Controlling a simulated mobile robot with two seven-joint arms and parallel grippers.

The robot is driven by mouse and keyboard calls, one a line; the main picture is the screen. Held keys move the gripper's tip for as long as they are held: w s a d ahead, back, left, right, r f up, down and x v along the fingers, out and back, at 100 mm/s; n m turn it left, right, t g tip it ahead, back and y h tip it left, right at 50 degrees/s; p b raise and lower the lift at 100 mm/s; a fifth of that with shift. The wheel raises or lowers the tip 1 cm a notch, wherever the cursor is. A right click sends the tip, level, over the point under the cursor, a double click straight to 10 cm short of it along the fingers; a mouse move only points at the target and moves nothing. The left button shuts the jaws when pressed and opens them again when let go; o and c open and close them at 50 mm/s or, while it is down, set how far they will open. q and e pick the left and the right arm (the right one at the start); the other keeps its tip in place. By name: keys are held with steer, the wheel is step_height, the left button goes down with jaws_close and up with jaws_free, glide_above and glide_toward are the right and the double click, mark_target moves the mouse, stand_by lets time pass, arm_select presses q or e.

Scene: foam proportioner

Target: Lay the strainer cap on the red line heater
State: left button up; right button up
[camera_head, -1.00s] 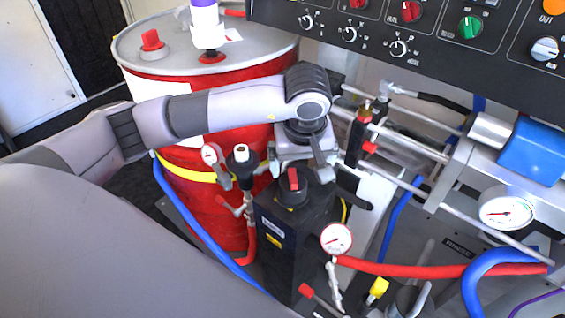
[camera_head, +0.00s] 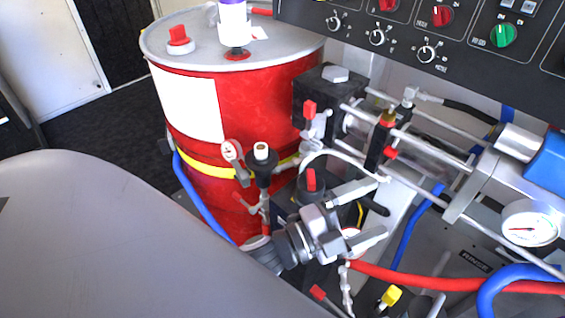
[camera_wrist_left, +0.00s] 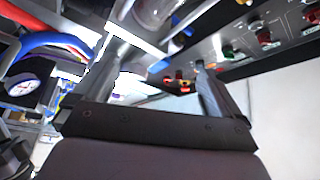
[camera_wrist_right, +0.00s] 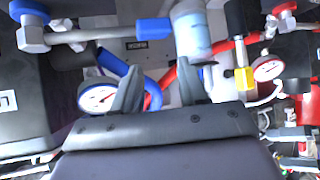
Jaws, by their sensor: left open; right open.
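The red line heater seems to be the black box (camera_head: 285,205) with a red-pointer knob (camera_head: 311,181), beside the red drum; my left gripper hides much of it in the head view. A black round fitting with a pale top (camera_head: 261,158) stands on the pipework left of it; I cannot tell whether this is the strainer cap. My left gripper (camera_head: 372,212) is open in front of the heater, fingers pointing right. Its fingers also show apart in the left wrist view (camera_wrist_left: 160,65), with nothing held. My right gripper (camera_wrist_right: 160,70) is open and empty, outside the head view.
The red drum (camera_head: 270,110) stands behind the pipework. A red hose (camera_head: 430,280), a blue hose (camera_head: 500,285) and a gauge (camera_head: 530,222) crowd the right. Steel rods (camera_head: 420,150) run below the control panel (camera_head: 450,50). Dark floor (camera_head: 95,130) is open at left.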

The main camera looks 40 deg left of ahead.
arm_select(q)
steer(key=s+a+f+n+g+y, duration=0.3)
steer(key=s+a+f+n+y, duration=0.1)
steer(key=f+n, duration=0.4)
steer(key=s+a+f+n+g+y, duration=0.3)
steer(key=s+a+f+n+y, duration=0.2)
steer(key=s+f+n, duration=0.3)
step_height(320, 180, down, 4)
steer(key=shift+a+f+n+g, duration=0.25)
steer(key=shift+a+n+g, duration=0.05)
steer(key=shift+a+n, duration=0.55)
steer(key=shift+w, duration=0.1)
